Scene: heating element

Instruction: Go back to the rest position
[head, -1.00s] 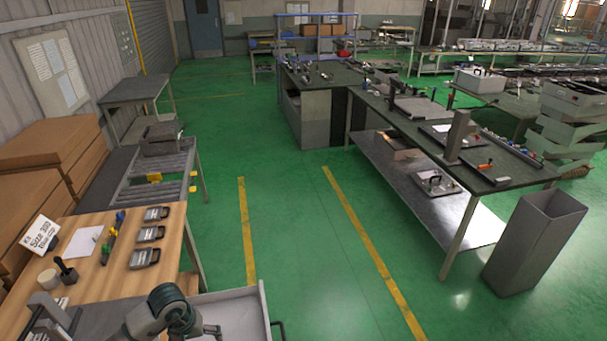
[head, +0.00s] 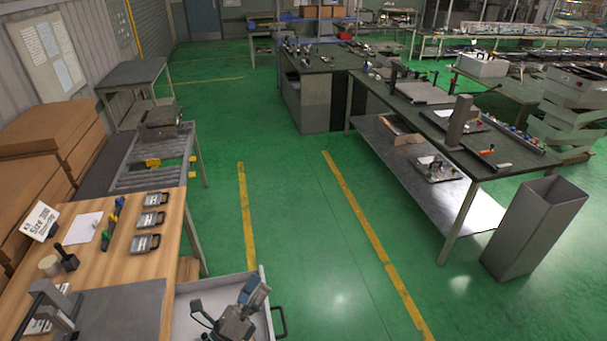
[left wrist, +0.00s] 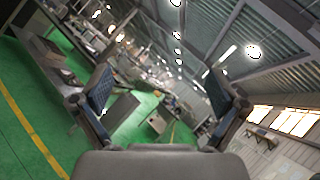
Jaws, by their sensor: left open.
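My left gripper (head: 228,301) is at the bottom of the head view, in front of or above a light grey tray. The left wrist view shows its two fingers spread wide apart, with nothing between the fingertips (left wrist: 158,92). This wrist camera looks out at a tilt across the hall, toward the ceiling lights and green floor. My right gripper is in neither view.
The light grey tray (head: 264,283) has a dark handle. To its left, a wooden table (head: 172,215) bears several grey heating element parts (head: 151,220), a sign and a black-handled tool. A grey bin (head: 535,228) stands right. The green floor between is clear.

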